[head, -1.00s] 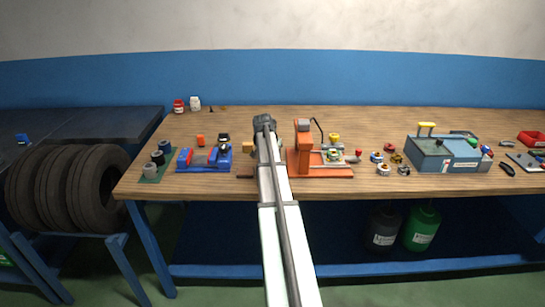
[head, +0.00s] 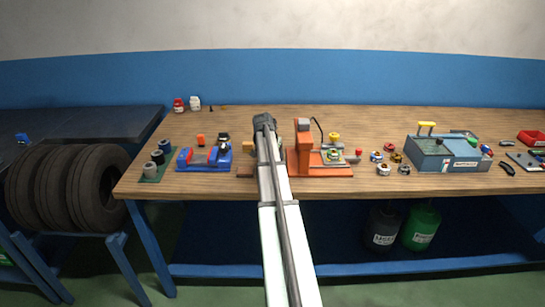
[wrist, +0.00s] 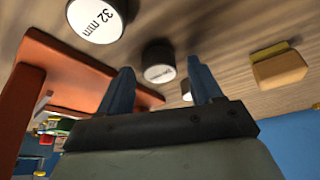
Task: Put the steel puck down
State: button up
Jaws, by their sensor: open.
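In the wrist view my gripper (wrist: 158,67) is open, its two dark blue fingers apart. A short dark cylinder with a pale labelled face (wrist: 160,74) lies on the wooden bench just beyond the fingertips, in the gap between them. It looks like the steel puck, but its label is too small to read. I cannot tell whether a finger touches it. In the head view my arm hides the fingers and the cylinder. A white-faced disc marked "32 mm" (wrist: 96,20) lies to its upper left in the wrist view.
An orange press (head: 304,150) stands close right of my arm; its frame (wrist: 35,90) fills the wrist view's left. A yellow-orange block (wrist: 279,68) is at the wrist view's right. A blue vise-like fixture (head: 205,160) stands left of my arm. The bench's back is mostly clear.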

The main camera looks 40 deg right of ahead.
jog(key=v, duration=1.2)
jog(key=s+a+f+g, duration=0.1)
jog(key=s+a+f, duration=0.4)
jog(key=a, duration=0.4)
jog(key=s+a+f+g, duration=0.2)
jog(key=s+a+f, duration=0.2)
jog(key=a+f, duration=0.3)
jog(key=s+a+f+n+g+y, duration=0.1)
jog(key=s+a+f+n, duration=0.25)
jog(key=a+f, duration=0.8)
jog(key=s+a+f+n+g+y, duration=0.1)
jog(key=s+a+f+n+y, duration=0.2)
jog(key=a+f, duration=0.85)
jog(key=s+a+f+n+g, duration=0.1)
jog(key=s+a+f+n, duration=0.3)
jog(key=s+f, duration=0.6)
jog(key=s+a+f+n+g, duration=0.2)
jog(key=s+a+f+n, duration=0.2)
jog(key=s+a+f, duration=0.4)
jog(key=s+f, duration=0.3)
jog(key=s, duration=0.4)
jog(key=shift+s+a, duration=0.15)
jog(key=shift+s, duration=0.05)
jog(key=shift+r, duration=0.1)
